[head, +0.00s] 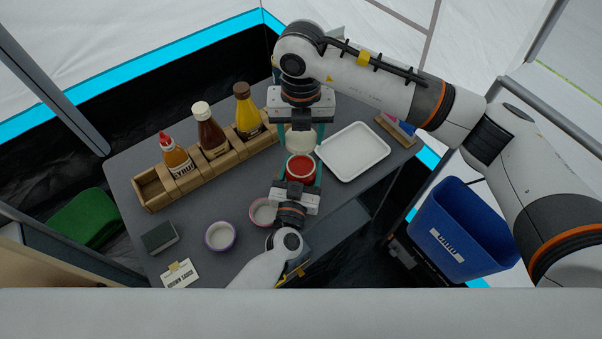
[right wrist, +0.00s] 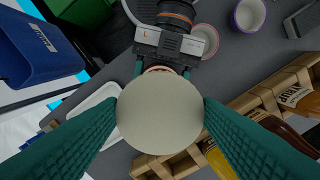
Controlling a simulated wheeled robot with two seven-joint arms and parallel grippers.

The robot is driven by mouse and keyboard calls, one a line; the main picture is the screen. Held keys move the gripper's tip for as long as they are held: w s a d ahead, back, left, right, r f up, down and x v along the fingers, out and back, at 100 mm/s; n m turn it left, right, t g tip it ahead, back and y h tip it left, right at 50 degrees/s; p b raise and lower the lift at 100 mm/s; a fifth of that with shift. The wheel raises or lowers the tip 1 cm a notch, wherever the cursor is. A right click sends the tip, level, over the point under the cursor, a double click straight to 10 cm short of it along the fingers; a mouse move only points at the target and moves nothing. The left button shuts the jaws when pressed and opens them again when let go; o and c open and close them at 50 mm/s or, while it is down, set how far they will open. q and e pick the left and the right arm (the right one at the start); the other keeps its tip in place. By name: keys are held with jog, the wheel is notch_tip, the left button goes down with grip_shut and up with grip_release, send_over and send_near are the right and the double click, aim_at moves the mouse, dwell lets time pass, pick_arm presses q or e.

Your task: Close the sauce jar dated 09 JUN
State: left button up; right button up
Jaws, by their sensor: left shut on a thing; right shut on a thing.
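The open sauce jar (head: 300,170) shows red sauce inside its mouth and stands upright near the right part of the grey table. My left gripper (head: 297,184) is shut on the jar from the near side. My right gripper (head: 301,132) points down and is shut on a round cream lid (head: 299,146), just above and slightly behind the jar's mouth in the head view. In the right wrist view the lid (right wrist: 160,112) sits between the teal fingers and hides most of the jar; only a sliver of rim shows. No date on the jar is readable.
A white tray (head: 353,150) lies right of the jar. A wooden rack (head: 189,178) with several sauce bottles stands at the back left. Two small bowls, a purple-rimmed one (head: 220,236) and a pink-rimmed one (head: 262,212), a dark block (head: 159,237) and a card (head: 180,274) lie at the front left.

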send_over(301, 175)
jog(key=w, duration=0.3)
jog(key=shift+s+f, duration=0.2)
jog(key=shift+f, duration=2.3)
jog(key=shift+f, duration=0.85)
jog(key=shift+f, duration=0.55)
